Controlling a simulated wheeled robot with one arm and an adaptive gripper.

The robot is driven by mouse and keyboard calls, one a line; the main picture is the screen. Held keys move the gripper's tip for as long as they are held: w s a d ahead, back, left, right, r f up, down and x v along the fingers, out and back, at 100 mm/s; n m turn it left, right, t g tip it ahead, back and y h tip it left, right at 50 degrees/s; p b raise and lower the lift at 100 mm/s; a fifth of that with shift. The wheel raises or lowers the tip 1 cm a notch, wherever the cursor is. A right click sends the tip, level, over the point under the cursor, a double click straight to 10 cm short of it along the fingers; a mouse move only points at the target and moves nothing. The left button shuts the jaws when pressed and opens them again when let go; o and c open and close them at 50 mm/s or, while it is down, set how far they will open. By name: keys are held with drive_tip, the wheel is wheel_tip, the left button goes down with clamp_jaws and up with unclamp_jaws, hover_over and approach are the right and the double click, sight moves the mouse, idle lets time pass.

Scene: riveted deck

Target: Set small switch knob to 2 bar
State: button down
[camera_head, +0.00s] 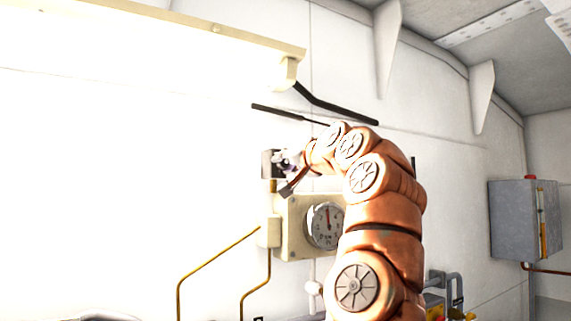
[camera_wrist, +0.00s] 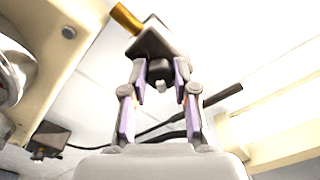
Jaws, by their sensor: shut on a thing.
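A small grey switch box (camera_head: 269,163) is on the white wall at the upper end of a brass pipe. It also shows in the wrist view (camera_wrist: 152,44) as a dark box. Its small grey knob (camera_wrist: 159,70) sticks out from the box between my fingers. My gripper (camera_wrist: 161,76) is shut on this knob, one finger on each side. In the head view my gripper (camera_head: 288,164) reaches the box from the right and partly covers it. The knob is too small there to tell. No 2 bar mark or pointer on the knob is readable.
A round dial gauge (camera_head: 325,226) on a cream panel (camera_head: 296,235) is just below my arm. A grey cabinet (camera_head: 517,220) hangs at the far right. Another dark box (camera_wrist: 48,138) shows lower left in the wrist view.

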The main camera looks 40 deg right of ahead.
sight(286, 163)
drive_tip(key=c, duration=0.9)
unclamp_jaws()
drive_tip(key=shift+s+r, duration=0.1)
drive_tip(key=shift+s+a+r, duration=0.15)
drive_tip(key=shift+s+a, duration=0.1)
drive_tip(key=shift+s, duration=0.45)
drive_tip(key=shift+s+d+f, duration=0.1)
drive_tip(key=shift+s+f, duration=0.15)
drive_tip(key=shift+s, duration=0.65)
drive_tip(key=shift+s+a, duration=0.2)
drive_tip(key=shift+s, duration=1.95)
drive_tip(key=shift+s+a, duration=0.15)
drive_tip(key=shift+s, duration=2)
